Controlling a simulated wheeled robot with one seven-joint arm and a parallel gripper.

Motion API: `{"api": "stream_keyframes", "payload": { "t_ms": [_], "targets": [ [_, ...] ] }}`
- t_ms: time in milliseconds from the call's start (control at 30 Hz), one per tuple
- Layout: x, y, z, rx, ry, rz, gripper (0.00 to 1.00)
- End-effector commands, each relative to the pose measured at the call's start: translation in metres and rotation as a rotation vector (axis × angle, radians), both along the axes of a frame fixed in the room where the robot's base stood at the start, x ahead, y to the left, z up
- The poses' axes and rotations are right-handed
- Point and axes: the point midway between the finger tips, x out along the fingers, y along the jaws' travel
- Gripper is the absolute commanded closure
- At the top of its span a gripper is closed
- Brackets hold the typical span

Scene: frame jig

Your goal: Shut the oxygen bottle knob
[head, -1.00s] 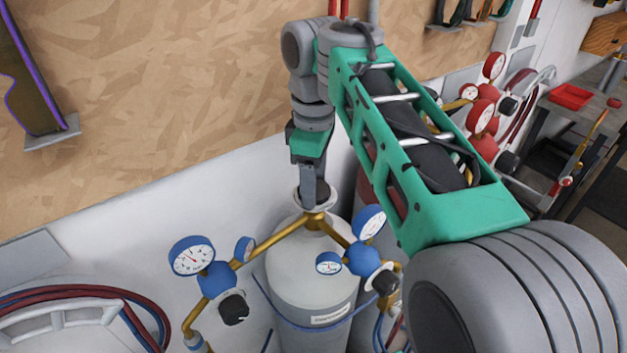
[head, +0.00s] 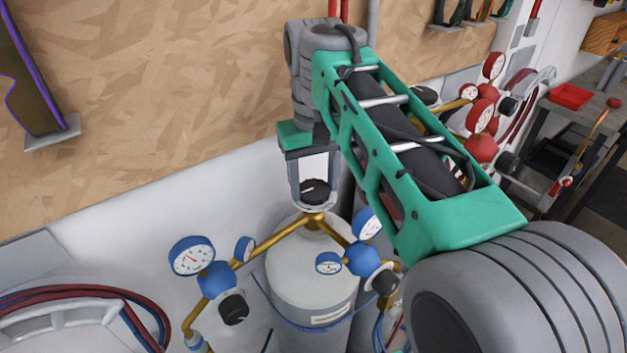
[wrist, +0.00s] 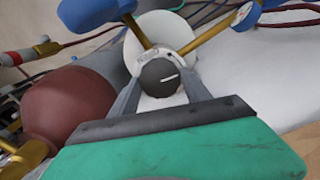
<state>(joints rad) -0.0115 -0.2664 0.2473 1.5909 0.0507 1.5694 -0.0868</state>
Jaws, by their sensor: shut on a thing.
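The oxygen bottle (head: 312,275) is a white cylinder with brass pipes and blue gauges at its top. Its dark round knob (head: 315,190) sits at the top of the bottle, above the brass fork. In the wrist view the knob (wrist: 160,77) shows a light line on its face. My gripper (head: 315,198) reaches down to it with a finger on each side, and the wrist view shows both fingers (wrist: 160,85) against the knob's sides. The gripper is shut on the knob.
Blue regulators (head: 217,280) stand on brass pipes left and right of the bottle. Red gauges (head: 482,115) are at the right behind my arm. A dark red cylinder (wrist: 70,108) is beside the bottle. The wooden wall panel (head: 190,90) is close behind.

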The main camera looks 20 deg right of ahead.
Motion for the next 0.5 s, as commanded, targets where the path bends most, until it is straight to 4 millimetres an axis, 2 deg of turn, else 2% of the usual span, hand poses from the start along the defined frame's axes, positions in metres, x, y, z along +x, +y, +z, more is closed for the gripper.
{"api": "stream_keyframes", "payload": {
  "t_ms": [500],
  "targets": [
    [-0.0001,0.0002,-0.0007,0.0,0.002,-0.487,0.85]
  ]
}}
